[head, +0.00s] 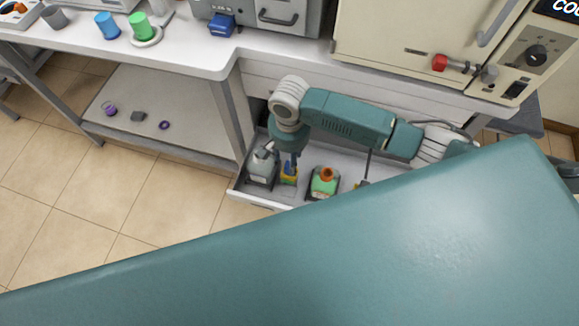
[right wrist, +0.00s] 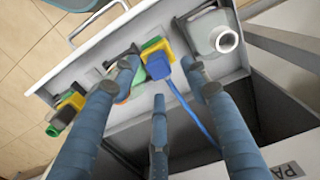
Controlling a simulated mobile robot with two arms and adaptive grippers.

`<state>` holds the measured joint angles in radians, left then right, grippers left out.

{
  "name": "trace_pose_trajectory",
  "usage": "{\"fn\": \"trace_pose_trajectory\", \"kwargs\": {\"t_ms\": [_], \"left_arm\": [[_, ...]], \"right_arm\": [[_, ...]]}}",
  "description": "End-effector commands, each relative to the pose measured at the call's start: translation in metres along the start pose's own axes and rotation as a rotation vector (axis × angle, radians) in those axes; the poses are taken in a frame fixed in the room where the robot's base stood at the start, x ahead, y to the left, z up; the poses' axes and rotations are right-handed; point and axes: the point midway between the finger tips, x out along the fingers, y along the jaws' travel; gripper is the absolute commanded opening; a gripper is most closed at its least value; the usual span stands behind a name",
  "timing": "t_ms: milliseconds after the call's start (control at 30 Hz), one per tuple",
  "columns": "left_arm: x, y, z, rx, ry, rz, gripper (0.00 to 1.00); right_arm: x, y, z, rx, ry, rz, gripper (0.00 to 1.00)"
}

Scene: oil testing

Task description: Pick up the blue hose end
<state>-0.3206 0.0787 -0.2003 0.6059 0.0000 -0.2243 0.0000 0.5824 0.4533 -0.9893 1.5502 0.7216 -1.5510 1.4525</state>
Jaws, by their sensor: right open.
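The blue hose end (right wrist: 158,67) shows in the right wrist view as a blue piece with a yellow and green part, and a blue hose trails from it. It sits in a white drawer. In the head view its yellow and blue top (head: 289,175) shows just under my right gripper (head: 289,160). In the right wrist view my right gripper (right wrist: 158,78) is open, its fingers spread around the hose end. I cannot tell whether any finger touches it. My left gripper is not in view.
In the drawer (head: 240,192), a grey bottle (head: 262,165) stands left of the hose end and a green bottle with an orange neck (head: 324,183) right of it. Another yellow and black connector (right wrist: 66,112) lies farther along. A large teal part of mine hides the foreground.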

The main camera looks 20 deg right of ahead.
Motion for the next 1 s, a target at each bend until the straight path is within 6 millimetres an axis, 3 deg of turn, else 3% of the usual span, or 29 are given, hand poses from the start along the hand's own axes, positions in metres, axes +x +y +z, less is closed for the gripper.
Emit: {"fn": "trace_pose_trajectory", "kwargs": {"t_ms": [333,600,800,1000], "left_arm": [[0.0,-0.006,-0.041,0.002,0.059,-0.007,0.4],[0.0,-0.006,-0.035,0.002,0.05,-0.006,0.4],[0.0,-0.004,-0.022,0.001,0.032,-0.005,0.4],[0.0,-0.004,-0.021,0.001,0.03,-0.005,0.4]], "right_arm": [[0.046,0.002,-0.001,-0.001,0.0,0.003,0.45],[0.05,0.002,-0.001,-0.002,0.001,0.0,0.45],[0.049,0.002,-0.001,-0.001,0.001,0.0,0.07],[0.049,0.001,-0.002,-0.001,0.001,-0.001,0.04]]}}
